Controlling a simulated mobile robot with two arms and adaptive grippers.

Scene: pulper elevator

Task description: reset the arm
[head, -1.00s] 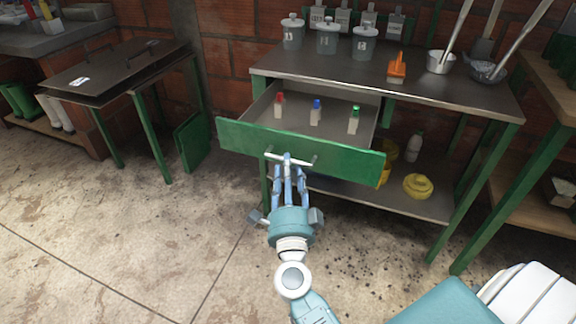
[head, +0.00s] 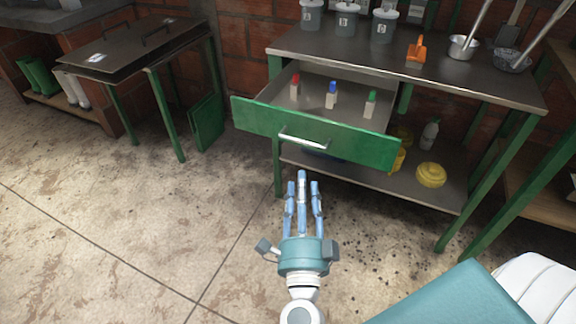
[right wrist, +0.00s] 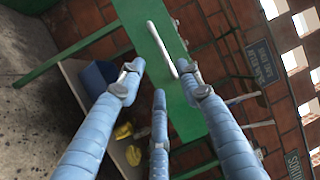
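My right gripper (head: 302,187) has three blue fingers. It stands in front of the green drawer (head: 250,116), below its white handle (head: 303,139), and is apart from it. The fingers are spread and hold nothing. In the right wrist view the fingers of my right gripper (right wrist: 160,80) point toward the handle (right wrist: 162,48) with nothing between them. The drawer is pulled out from under the metal table and holds three small bottles with red (head: 295,86), blue (head: 332,95) and green (head: 371,103) caps. My left gripper does not show.
The metal table (head: 440,75) carries grey canisters (head: 346,20), an orange scoop (head: 416,48) and pots (head: 463,46). A yellow container (head: 430,174) sits on its lower shelf. A dark folding-lid table (head: 135,45) stands at left. The concrete floor (head: 130,200) at front left is clear.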

